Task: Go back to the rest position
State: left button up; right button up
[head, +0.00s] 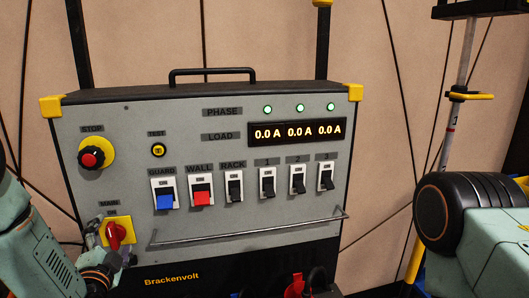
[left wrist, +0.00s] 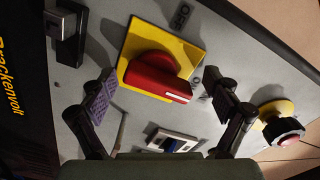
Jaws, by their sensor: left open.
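My left gripper (head: 110,249) is at the lower left of the control box (head: 230,110), close to the red main switch knob (head: 115,236) on its yellow plate. In the left wrist view its two fingers stand apart, open and empty (left wrist: 162,96), with the red knob (left wrist: 160,78) ahead between them. I cannot tell whether a finger touches the knob. In the head view, my left arm comes in from the lower left. Part of my right arm shows at the right edge; its gripper is out of view.
The red stop button (head: 89,158) is above the main switch. A row of rocker switches, with blue (head: 164,202) and red (head: 201,198) ones, crosses the panel above a front handrail (head: 250,230). A stand pole (head: 459,90) is at the right.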

pick_arm(q)
jog(key=n+b, duration=0.6)
jog(key=shift+a+f, duration=0.15)
jog(key=shift+f, duration=0.05)
jog(key=n+b, duration=0.4)
jog(key=n, duration=0.1)
jog(key=shift+f+b, duration=0.1)
jog(key=shift+b, duration=0.3)
jog(key=shift+n+b, duration=0.7)
jog(key=shift+n, duration=0.1)
